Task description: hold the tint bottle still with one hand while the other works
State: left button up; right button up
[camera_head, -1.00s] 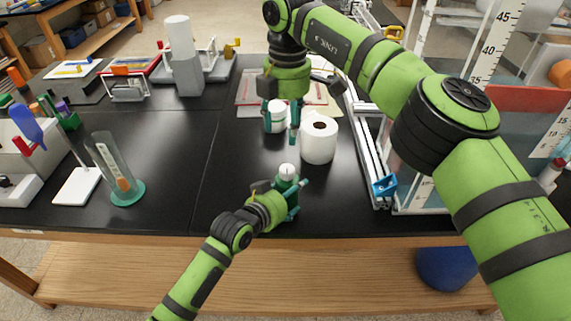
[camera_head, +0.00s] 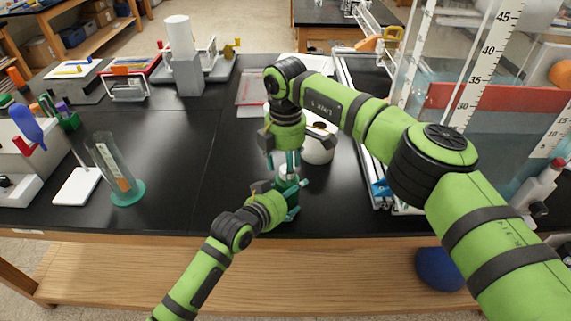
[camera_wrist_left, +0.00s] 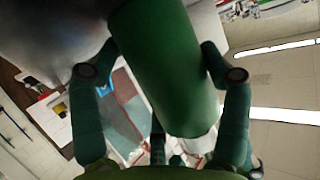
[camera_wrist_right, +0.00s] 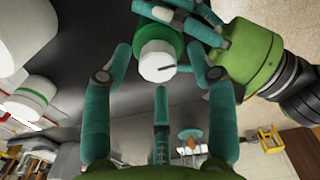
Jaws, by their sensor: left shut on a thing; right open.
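The tint bottle is green with a white cap (camera_wrist_right: 158,62). It stands near the front of the black bench, mostly hidden by my grippers in the head view. My left gripper (camera_head: 289,191) is shut on it low down; its fingers lie on both sides of the green bottle body (camera_wrist_left: 168,70) in the left wrist view. My right gripper (camera_head: 286,160) points down from directly above the bottle. It is open, with its fingers on either side of the cap in the right wrist view; I cannot tell whether any finger touches it.
A white roll (camera_head: 318,150) stands close behind and right of my right gripper. A clear cylinder on a green base (camera_head: 127,193) and a white stand (camera_head: 77,186) are at the left. A metal rail frame (camera_head: 362,120) is at the right. The bench between cylinder and bottle is clear.

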jog(key=shift+f, duration=0.1)
jog(key=c, duration=1.2)
